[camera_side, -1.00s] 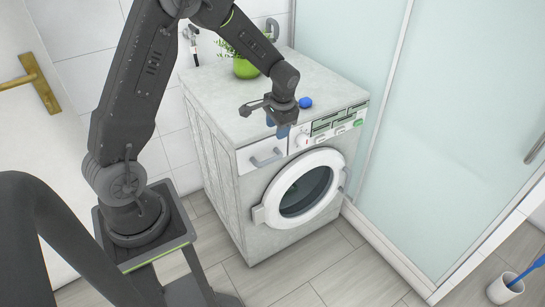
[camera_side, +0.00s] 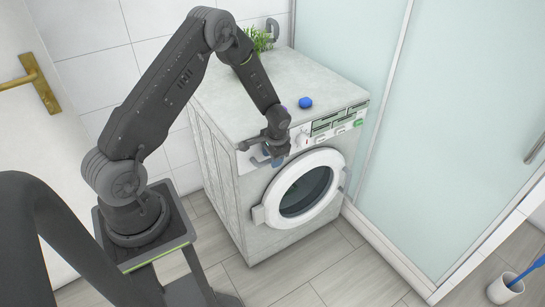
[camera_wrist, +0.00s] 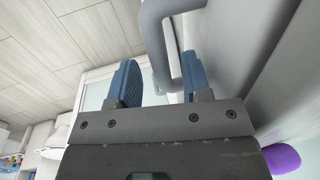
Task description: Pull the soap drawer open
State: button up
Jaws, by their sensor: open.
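The soap drawer (camera_side: 246,166) is at the upper left of the washing machine's front and looks closed. Its grey loop handle (camera_wrist: 154,28) shows in the wrist view, with one end reaching down between my two blue fingers. My gripper (camera_side: 269,157) is in front of the drawer in the side view and hides much of it and its handle. In the wrist view my gripper (camera_wrist: 160,82) is open, one finger on each side of the handle bar. I cannot tell whether either finger touches it.
The washing machine (camera_side: 222,180) has a round door (camera_side: 305,195) below the drawer. A blue object (camera_side: 305,103) and a green plant (camera_side: 258,42) are on top. A purple object shows in the wrist view (camera_wrist: 282,158). A glass shower panel (camera_side: 450,120) stands at the right.

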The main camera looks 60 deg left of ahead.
jog(key=shift+f, duration=0.1)
jog(key=shift+c, duration=0.2)
grip_shut()
dwell(0.4)
